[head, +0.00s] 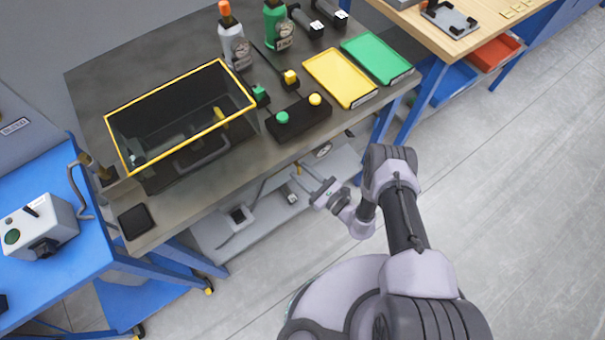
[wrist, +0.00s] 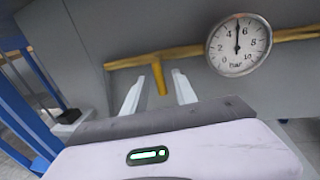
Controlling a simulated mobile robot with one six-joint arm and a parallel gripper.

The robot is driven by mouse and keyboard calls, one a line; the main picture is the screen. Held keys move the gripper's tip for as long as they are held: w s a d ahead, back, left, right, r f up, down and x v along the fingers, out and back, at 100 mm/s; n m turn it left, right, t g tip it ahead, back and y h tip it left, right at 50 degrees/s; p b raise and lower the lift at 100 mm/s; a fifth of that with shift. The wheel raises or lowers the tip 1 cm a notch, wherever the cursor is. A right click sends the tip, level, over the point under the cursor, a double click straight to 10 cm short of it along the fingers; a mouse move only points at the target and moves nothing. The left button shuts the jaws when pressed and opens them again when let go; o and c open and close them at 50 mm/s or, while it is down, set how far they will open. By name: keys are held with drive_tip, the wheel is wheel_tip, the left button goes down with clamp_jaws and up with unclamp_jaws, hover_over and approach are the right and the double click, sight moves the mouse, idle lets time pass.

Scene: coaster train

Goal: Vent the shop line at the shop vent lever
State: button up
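A yellow lever (wrist: 158,77) hangs straight down from a yellow pipe (wrist: 185,52) on a grey panel in the wrist view. My gripper (wrist: 157,80) is open, with one pale finger on each side of the lever. The fingers seem apart from it; how deep the lever sits between them is hard to tell. A round bar gauge (wrist: 239,45) sits on the pipe to the right, its needle pointing up between 4 and 6. In the head view my gripper (head: 303,181) reaches under the workbench front edge, near the gauge (head: 323,149).
The grey workbench top (head: 170,75) overhangs my gripper. It carries a yellow-rimmed bin (head: 127,162), a two-button box (head: 299,119), bottles, and yellow (head: 341,78) and green trays (head: 377,58). A lower shelf (head: 262,222) lies beneath. The floor at right is clear.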

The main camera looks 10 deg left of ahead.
clamp_jaws()
